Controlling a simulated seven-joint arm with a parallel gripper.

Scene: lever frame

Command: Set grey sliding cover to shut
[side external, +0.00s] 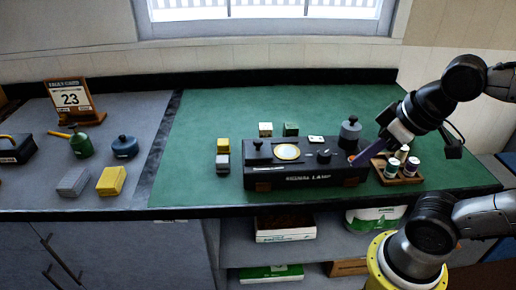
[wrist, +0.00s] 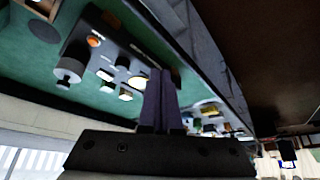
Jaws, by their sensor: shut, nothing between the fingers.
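The black signal lamp box (side external: 300,178) sits near the front edge of the green mat. A dark flat slider with a knob (side external: 258,151), which looks like the sliding cover, is at the left end of its top. A pale round lamp window (side external: 287,152) shows uncovered just right of it. The window also shows in the wrist view (wrist: 138,82). My gripper (side external: 354,160) is at the box's right end, its purple fingers slanting down to the left. In the wrist view its fingers (wrist: 161,72) are shut together and empty. Whether they touch the box, I cannot tell.
A wooden rack (side external: 398,176) with several small bottles stands right of the box, close under my gripper. A grey weight with a knob (side external: 349,132) stands behind the box's right end. Small blocks (side external: 222,154) sit left of it.

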